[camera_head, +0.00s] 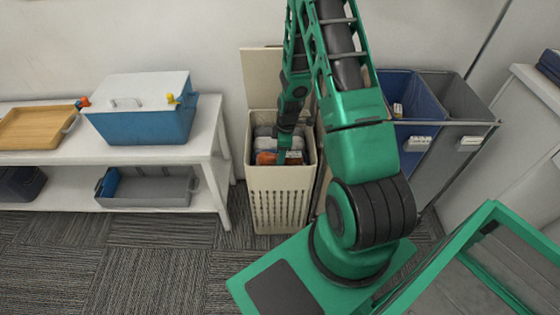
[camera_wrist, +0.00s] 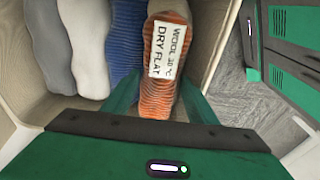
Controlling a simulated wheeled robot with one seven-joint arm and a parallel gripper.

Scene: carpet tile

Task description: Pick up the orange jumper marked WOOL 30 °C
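The orange ribbed jumper (camera_wrist: 155,97) stands rolled in a cream hamper (camera_head: 280,195). Its white tag reads WOOL 30 °C DRY FLAT. In the head view its orange (camera_head: 265,158) shows low in the hamper mouth, partly covered by my arm. My gripper (camera_wrist: 161,84) points down into the hamper, with one green finger on each side of the jumper's near end. The fingers are apart, and whether they press on the cloth is not clear. In the head view my gripper (camera_head: 286,150) is inside the hamper's opening.
A blue garment (camera_wrist: 124,38) lies left of the jumper, with grey garments (camera_wrist: 80,40) beyond it. The hamper's raised lid (camera_head: 262,75) is behind. Blue (camera_head: 410,95) and grey (camera_head: 455,98) bins stand right. A white shelf (camera_head: 215,140) with a blue cooler (camera_head: 150,125) stands left.

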